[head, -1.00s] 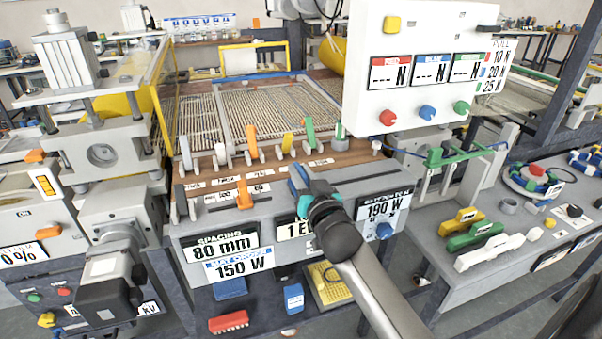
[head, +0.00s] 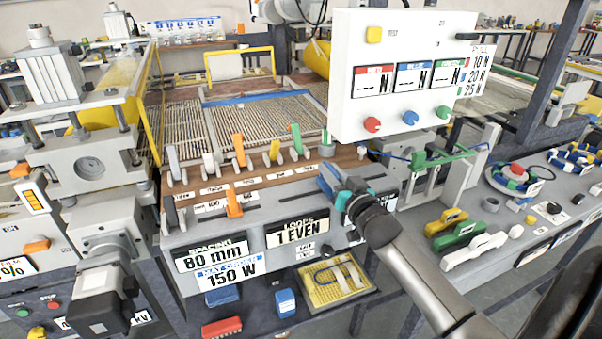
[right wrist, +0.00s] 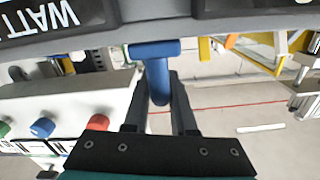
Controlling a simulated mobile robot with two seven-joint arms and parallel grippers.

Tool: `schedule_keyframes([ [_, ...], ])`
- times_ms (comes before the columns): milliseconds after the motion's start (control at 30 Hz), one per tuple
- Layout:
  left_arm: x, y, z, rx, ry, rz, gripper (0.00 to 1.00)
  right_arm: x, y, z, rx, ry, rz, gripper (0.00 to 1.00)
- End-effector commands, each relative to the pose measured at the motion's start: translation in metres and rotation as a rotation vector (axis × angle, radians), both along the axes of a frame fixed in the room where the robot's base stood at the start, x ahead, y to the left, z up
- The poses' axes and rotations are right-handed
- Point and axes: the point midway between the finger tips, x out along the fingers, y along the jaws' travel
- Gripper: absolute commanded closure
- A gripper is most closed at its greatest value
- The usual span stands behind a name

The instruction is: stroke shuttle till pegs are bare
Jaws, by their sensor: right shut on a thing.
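My right gripper (head: 340,187) is at the right part of the grey console's front rail, shut on a blue T-shaped handle (right wrist: 155,50). In the right wrist view the handle's stem sits between the two fingers. I cannot tell for sure whether this handle is the shuttle's. Behind the rail lies a slatted mesh bed (head: 260,122) with a blue strip (head: 262,97) along its far edge. A yellow board (head: 335,284) below carries a blue loop and pale pieces; its pegs are too small to tell.
Several coloured levers (head: 240,152) stand behind the rail, and an orange lever (head: 233,204) on it. A white panel (head: 398,75) with three knobs rises at the right. A grey press (head: 92,165) stands at the left. The right bench (head: 480,215) holds yellow, green and white pieces.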

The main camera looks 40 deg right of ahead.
Motion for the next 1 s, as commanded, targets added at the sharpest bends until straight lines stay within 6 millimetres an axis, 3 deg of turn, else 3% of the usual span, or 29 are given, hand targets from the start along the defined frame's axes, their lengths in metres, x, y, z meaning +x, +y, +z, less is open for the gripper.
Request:
schedule_keyframes([
  [33,0.000,0.000,0.003,0.000,0.000,0.000,1.00,-0.005,-0.022,0.002,-0.008,0.006,-0.009,1.00],
  [200,0.000,0.000,0.003,0.000,0.000,0.000,1.00,-0.016,-0.069,0.001,-0.007,0.004,-0.009,1.00],
  [433,0.000,0.000,-0.003,0.000,0.000,0.000,1.00,-0.027,-0.116,0.001,-0.006,0.001,-0.007,1.00],
  [633,0.000,0.000,-0.005,0.000,0.000,0.000,1.00,-0.032,-0.136,0.002,-0.001,-0.001,-0.006,1.00],
  [1000,0.000,0.000,-0.006,0.000,0.000,0.000,1.00,-0.034,-0.142,0.002,0.000,-0.003,-0.008,1.00],
])
